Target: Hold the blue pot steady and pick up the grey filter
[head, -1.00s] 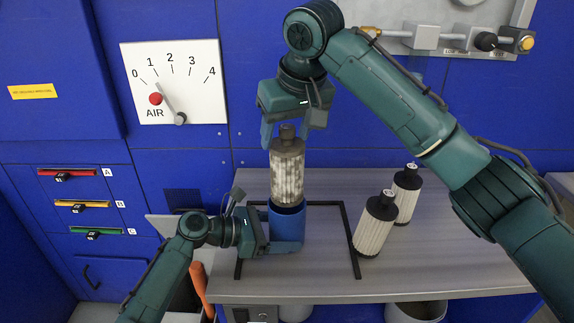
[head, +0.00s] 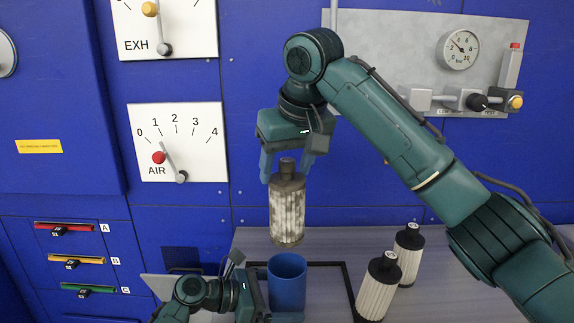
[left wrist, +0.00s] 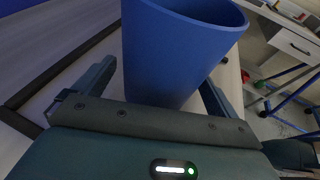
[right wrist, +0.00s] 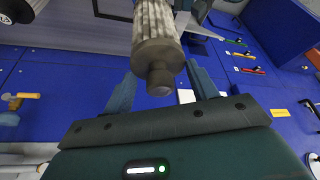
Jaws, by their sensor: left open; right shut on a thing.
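The grey filter (head: 287,215), a dirty mottled cylinder with a dark cap and neck, hangs upright above the blue pot (head: 287,285). Its whole body shows, clear of the pot's rim. My right gripper (head: 285,172) is shut on its neck from above. The right wrist view shows the filter's dark cap (right wrist: 160,62) between the fingers. The blue pot stands upright on the table. My left gripper (head: 282,314) is open, its fingers on either side of the pot (left wrist: 180,50) in the left wrist view. Its fingertips are partly hidden there.
Two cleaner, pale filters with dark caps, a front one (head: 377,288) and a rear one (head: 408,252), stand on the table right of the pot. A dark frame (head: 345,268) lies around the pot. The blue panel with the AIR dial (head: 178,143) rises behind.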

